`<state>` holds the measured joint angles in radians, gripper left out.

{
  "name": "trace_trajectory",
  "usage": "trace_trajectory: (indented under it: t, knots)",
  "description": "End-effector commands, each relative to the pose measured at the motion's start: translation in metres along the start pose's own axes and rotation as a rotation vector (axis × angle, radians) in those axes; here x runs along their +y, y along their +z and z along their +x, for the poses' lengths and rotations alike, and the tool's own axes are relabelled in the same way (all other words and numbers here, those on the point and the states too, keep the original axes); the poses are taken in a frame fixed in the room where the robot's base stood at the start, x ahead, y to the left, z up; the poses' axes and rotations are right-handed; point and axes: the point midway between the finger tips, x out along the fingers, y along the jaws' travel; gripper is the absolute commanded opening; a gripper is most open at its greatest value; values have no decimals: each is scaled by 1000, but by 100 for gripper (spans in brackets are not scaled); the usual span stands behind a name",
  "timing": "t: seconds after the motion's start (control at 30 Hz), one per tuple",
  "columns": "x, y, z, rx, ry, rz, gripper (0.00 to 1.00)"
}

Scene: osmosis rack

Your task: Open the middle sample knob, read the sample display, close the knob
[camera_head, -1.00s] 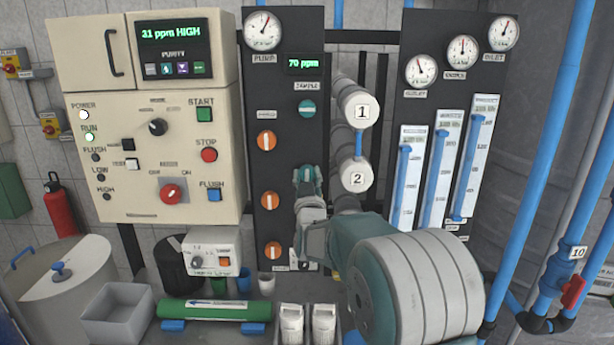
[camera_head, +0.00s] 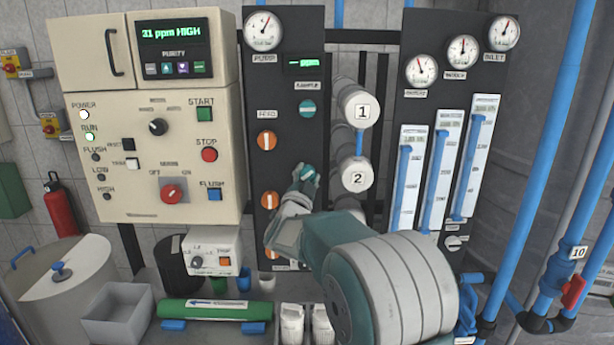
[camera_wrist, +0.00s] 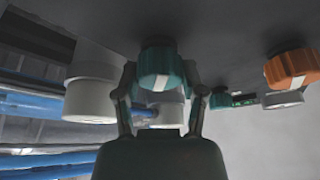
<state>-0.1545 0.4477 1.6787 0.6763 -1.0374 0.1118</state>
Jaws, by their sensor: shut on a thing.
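The teal middle sample knob (camera_head: 306,174) is on the black panel, below another teal knob (camera_head: 307,108) whose white mark lies level. My gripper (camera_head: 302,184) is shut on the middle knob and tilted in the head view. In the wrist view the held knob (camera_wrist: 162,66) sits between the two fingers, its white mark in line with them. The sample display (camera_head: 304,63) above shows dashes and "ppm", with no number. My arm hides the panel below the held knob.
Orange knobs (camera_head: 267,141) line the panel's left side. White pipe ends marked 1 (camera_head: 362,111) and 2 (camera_head: 358,178) stick out close at right. Flow tubes (camera_head: 441,165) stand farther right. A green cylinder (camera_head: 215,309) and white bottles (camera_head: 291,325) are below.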

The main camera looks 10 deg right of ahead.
Motion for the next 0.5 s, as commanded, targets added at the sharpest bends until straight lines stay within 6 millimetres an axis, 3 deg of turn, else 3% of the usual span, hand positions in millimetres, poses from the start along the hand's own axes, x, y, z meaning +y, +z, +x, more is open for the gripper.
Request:
trace_trajectory:
  t: [0.5]
  knots:
    - [0,2,0,-4,179,431,6]
